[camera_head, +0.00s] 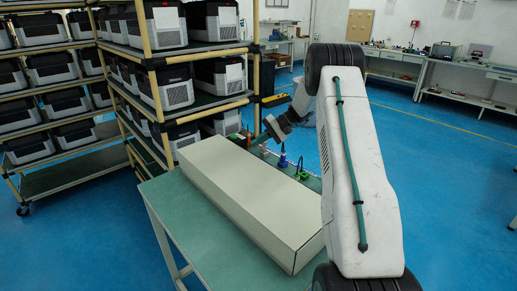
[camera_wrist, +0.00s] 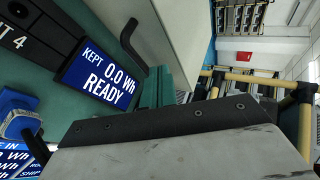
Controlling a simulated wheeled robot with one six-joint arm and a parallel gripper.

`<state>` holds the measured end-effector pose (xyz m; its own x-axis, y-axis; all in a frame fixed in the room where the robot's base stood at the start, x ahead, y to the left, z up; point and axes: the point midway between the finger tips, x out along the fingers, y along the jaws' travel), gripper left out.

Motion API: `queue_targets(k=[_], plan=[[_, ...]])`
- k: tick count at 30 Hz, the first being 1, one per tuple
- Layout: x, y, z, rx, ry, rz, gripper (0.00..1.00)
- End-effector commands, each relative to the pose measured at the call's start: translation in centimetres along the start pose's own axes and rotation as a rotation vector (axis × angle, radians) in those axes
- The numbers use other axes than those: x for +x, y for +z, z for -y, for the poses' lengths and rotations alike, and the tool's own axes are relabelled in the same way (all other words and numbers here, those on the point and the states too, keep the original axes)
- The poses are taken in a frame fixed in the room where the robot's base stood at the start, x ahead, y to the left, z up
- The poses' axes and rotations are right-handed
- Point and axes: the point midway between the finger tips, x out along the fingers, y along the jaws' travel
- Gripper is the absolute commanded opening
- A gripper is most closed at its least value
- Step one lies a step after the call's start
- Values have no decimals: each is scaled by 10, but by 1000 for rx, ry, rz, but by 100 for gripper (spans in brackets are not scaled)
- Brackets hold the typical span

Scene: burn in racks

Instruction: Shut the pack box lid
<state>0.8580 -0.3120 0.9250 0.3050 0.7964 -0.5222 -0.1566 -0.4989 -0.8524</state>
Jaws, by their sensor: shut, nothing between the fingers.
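A long pale cream box (camera_head: 245,195), which I take to be the pack box, lies on the green table. Its top looks flat and level, like a lid lying down; its far side is hidden. In the wrist view a pale panel, probably this box (camera_wrist: 180,35), stands beside the fingers. My gripper (camera_head: 262,138) is behind the box's far long edge, near its back end. Its green fingers (camera_wrist: 152,92) are shut and empty, close to the panel; I cannot tell whether they touch it.
Blue plug (camera_head: 283,160) and green plug (camera_head: 301,169) stand behind the box. A screen reading READY (camera_wrist: 102,78) and a black bent handle (camera_wrist: 131,42) are near the fingers. A rack of cooler-like boxes (camera_head: 195,85) stands close behind the table. Blue floor is open at right.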

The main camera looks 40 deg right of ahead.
Motion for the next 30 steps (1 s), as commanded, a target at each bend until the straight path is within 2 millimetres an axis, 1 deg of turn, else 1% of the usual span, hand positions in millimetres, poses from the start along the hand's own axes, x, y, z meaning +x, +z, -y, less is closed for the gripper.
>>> queue_targets(k=[1, 3, 6, 10, 13, 15, 19, 25, 28, 29, 30], plan=[[-10, -1, 5, -2, 0, -3, 0], [-30, -2, -2, -1, 1, -6, 0], [-52, -3, -7, -2, 0, -5, 0], [-76, -5, -12, -3, 1, -5, 0], [-90, -5, -14, -4, 0, -4, 0], [-96, -6, -15, -4, 0, -4, 0], [-102, -6, -16, -4, 0, -4, 0], [-103, -6, -16, -3, 0, -3, 0], [-102, -6, -18, 28, 5, -8, 0], [-102, -6, -20, 48, 17, -8, 0], [-98, -1, -28, 89, 33, 2, 0]])
